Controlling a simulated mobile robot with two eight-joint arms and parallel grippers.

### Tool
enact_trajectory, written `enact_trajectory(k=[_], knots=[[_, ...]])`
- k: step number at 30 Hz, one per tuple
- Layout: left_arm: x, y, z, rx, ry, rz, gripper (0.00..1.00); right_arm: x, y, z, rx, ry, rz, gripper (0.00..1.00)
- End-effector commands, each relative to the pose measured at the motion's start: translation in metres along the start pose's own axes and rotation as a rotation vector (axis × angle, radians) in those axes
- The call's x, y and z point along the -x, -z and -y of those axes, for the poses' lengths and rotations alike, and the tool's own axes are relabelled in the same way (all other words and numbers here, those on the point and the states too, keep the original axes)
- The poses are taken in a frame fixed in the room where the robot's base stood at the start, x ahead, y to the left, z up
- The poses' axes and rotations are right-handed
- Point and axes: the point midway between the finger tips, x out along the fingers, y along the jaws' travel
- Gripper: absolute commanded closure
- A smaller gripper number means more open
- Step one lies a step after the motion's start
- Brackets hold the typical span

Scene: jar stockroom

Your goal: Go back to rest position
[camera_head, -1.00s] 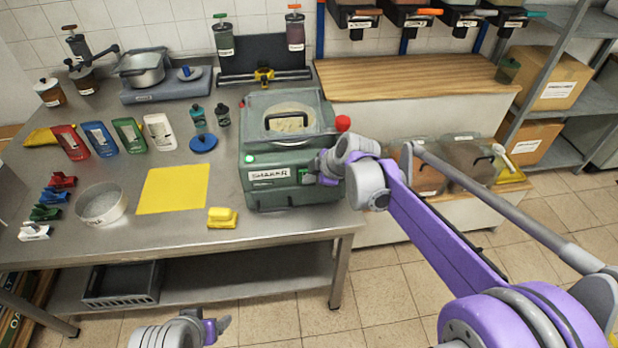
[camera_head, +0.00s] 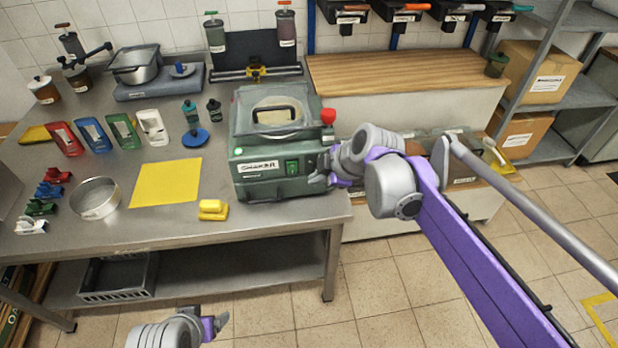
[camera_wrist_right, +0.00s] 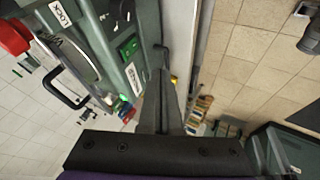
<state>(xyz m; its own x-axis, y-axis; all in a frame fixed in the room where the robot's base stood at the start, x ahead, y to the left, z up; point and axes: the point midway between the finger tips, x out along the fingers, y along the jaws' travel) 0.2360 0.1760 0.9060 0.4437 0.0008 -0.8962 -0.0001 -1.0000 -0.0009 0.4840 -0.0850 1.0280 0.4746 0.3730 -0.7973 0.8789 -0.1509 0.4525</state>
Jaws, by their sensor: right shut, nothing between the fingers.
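My right gripper (camera_head: 324,180) is at the front right corner of the green shaker machine (camera_head: 262,189), shut and empty. In the right wrist view the closed fingers (camera_wrist_right: 162,62) are beside the machine's front panel (camera_wrist_right: 118,50), close to its edge; I cannot tell whether they touch it. The machine's green switch (camera_head: 292,166) is on its front, and a red knob (camera_head: 328,116) is at its right side. My left gripper (camera_head: 214,326) is low at the bottom of the head view, in front of the table, and its jaws are too small to read.
The steel table (camera_head: 262,222) holds a yellow mat (camera_head: 166,184), a yellow block (camera_head: 213,210), a round sieve (camera_head: 96,198) and several coloured scoops. A wooden-topped bench (camera_head: 400,77) stands right of the table. Open floor (camera_head: 385,275) lies in front.

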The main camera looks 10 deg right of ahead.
Motion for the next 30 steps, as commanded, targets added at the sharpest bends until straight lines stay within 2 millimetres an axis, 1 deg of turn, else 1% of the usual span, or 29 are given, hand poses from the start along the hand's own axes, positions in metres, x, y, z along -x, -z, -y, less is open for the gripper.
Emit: enact_trajectory(k=[3,17,20,23,26,27,29,30], knots=[[0.0,0.0,0.0,0.0,0.0,0.0,0.21,0.004,0.0,0.001,0.0,0.0,0.0,1.0],[0.0,0.0,0.0,0.0,0.0,0.0,0.21,0.004,0.0,0.001,-0.001,0.0,0.0,1.0],[0.001,0.001,0.0,0.0,0.0,0.0,0.21,0.007,-0.002,0.006,-0.034,0.001,0.009,1.0],[0.003,0.002,0.0,0.0,0.0,-0.002,0.21,0.017,-0.009,0.026,-0.146,0.002,0.04,1.0],[0.005,0.005,0.0,0.0,0.0,-0.003,0.21,0.032,-0.023,0.06,-0.34,-0.007,0.094,1.0],[0.006,0.006,0.0,0.0,0.0,-0.004,0.21,0.038,-0.03,0.077,-0.433,-0.015,0.119,1.0],[0.008,0.007,0.0,0.0,0.0,-0.005,0.21,0.046,-0.041,0.102,-0.574,-0.034,0.158,1.0],[0.009,0.008,0.0,0.0,0.0,-0.006,0.21,0.051,-0.048,0.118,-0.67,-0.05,0.182,1.0]])
